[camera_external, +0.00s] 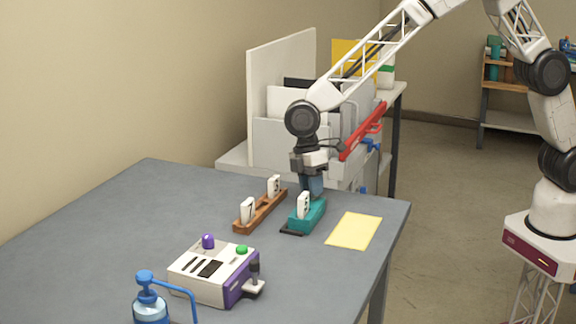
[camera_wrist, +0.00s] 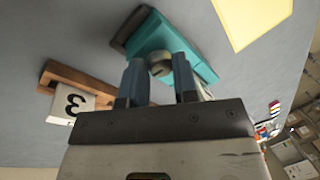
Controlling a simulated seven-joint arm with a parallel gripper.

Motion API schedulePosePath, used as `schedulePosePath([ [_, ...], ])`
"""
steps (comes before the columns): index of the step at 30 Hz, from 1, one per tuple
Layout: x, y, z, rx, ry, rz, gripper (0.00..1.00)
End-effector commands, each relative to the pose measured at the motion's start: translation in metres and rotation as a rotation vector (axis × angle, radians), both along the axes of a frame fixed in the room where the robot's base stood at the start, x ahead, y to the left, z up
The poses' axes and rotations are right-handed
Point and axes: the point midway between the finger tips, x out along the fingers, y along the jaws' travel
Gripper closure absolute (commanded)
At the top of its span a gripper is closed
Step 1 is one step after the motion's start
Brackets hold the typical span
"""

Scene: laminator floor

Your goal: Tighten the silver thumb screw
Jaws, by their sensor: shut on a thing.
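The silver thumb screw (camera_wrist: 160,68) is a small round metal knob on the teal holder (camera_wrist: 192,42). In the wrist view it sits between the fingertips of my gripper (camera_wrist: 158,76), which is shut on it. In the external view my gripper (camera_external: 312,186) points down over the back end of the teal holder (camera_external: 310,219), and the screw is hidden there behind the fingers. A white numbered tile (camera_external: 303,206) stands upright in the holder, in front of the fingers.
Left of the holder is a wooden rack (camera_external: 262,212) with two numbered tiles. A yellow sheet (camera_external: 354,231) lies to its right. A white and purple machine (camera_external: 213,273) and a blue pump bottle (camera_external: 150,307) stand at the front. The left of the grey table (camera_external: 110,225) is clear.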

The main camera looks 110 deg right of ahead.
Motion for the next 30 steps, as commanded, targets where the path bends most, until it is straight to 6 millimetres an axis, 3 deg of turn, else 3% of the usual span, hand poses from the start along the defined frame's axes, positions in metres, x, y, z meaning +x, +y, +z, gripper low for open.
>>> schedulePosePath([
  [30, -0.0051, 0.0006, 0.0009, 0.001, -0.002, -0.901, 0.96],
])
